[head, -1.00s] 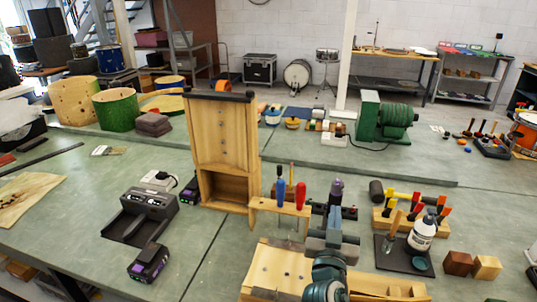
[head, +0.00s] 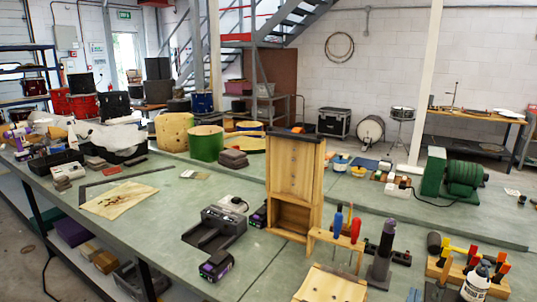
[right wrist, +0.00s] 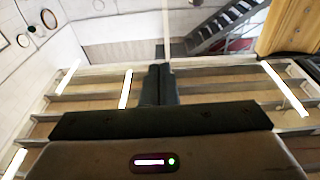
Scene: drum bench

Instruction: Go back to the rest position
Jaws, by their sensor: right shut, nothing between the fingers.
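My right gripper (head: 387,231) is near the bottom of the head view, right of the centre. It points upward with its fingers shut and nothing between them. It appears close to the right of the red-handled tool (head: 356,231) in the wooden tool stand (head: 335,241); the exact gap cannot be told. In the right wrist view the dark shut fingers (right wrist: 159,85) point away from the camera, with ceiling beams and lights behind them. My left gripper is not in view.
A tall wooden cabinet (head: 296,165) stands left of the tool stand. A black charger (head: 216,227) and a battery (head: 216,265) lie left of it. Coloured mallets (head: 473,253) and a white bottle (head: 476,283) are at the right. The green bench top (head: 160,215) is partly clear.

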